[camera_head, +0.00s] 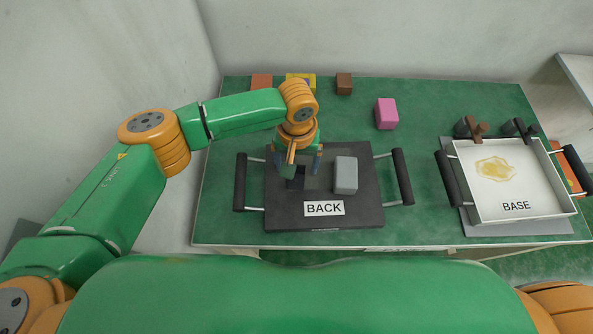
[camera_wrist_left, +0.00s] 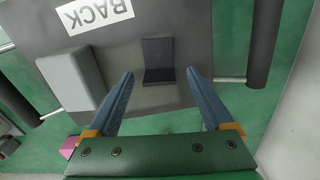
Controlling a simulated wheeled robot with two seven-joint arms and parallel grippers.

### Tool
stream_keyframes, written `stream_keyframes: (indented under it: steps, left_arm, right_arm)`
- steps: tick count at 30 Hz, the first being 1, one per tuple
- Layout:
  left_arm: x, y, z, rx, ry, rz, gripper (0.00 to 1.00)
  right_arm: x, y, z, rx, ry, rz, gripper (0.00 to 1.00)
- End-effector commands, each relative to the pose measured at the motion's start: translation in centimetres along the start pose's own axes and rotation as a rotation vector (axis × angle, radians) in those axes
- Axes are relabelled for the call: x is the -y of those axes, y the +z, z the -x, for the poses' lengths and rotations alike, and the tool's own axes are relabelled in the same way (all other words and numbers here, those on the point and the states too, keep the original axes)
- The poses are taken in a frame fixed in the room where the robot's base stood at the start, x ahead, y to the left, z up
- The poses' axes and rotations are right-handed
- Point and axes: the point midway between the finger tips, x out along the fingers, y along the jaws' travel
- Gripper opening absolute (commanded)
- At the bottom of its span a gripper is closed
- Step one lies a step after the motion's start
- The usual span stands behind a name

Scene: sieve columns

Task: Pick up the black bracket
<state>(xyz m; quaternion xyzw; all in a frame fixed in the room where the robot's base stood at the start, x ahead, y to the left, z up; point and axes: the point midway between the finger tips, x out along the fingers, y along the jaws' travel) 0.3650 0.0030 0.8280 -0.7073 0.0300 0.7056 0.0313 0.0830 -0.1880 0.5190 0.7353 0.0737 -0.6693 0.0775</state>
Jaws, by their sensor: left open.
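The black bracket (camera_wrist_left: 158,55) is a dark L-shaped piece on the dark board labelled BACK (camera_wrist_left: 190,22). In the head view the bracket (camera_head: 294,183) sits left of centre on the board (camera_head: 370,212), partly hidden by my left gripper. My left gripper (camera_head: 298,170) points down over the bracket with its fingers open. In the left wrist view the open blue fingers (camera_wrist_left: 160,74) flank the bracket's near part, with nothing clearly held. Whether they touch the bracket cannot be told. My right gripper is not in view.
A grey block (camera_head: 346,175) stands on the board right of the bracket. The board has black handles at both sides. A white BASE tray (camera_head: 535,190) with a yellow-brown stain is at the right. A pink block (camera_head: 386,114) and small coloured blocks stand at the back.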

Motion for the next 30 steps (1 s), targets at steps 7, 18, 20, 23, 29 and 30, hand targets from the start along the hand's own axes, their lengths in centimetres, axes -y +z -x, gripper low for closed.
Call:
stream_keyframes:
  steps: [7, 18, 20, 23, 29, 30]
  left_arm:
    - [-0.1, 0.0, -0.5, -0.001, 0.002, -0.002, 0.85]
    - [-0.1, 0.0, -0.4, -0.002, 0.002, -0.003, 0.00]
    - [-0.1, 0.0, -0.4, -0.002, 0.002, -0.003, 0.00]
    - [-0.1, 0.0, -0.4, -0.002, 0.002, -0.003, 0.00]
    - [0.1, -0.1, 0.7, -0.001, 0.002, -0.003, 0.00]
    - [0.2, -0.2, 1.2, -0.001, 0.002, -0.003, 0.00]
  right_arm:
    - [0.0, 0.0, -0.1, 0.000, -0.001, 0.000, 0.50]
    - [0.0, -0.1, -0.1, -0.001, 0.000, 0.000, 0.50]
    - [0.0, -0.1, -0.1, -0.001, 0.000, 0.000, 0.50]
    - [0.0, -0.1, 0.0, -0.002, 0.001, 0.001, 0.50]
    - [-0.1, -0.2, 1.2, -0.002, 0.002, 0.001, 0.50]
    - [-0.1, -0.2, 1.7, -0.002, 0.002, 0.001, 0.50]
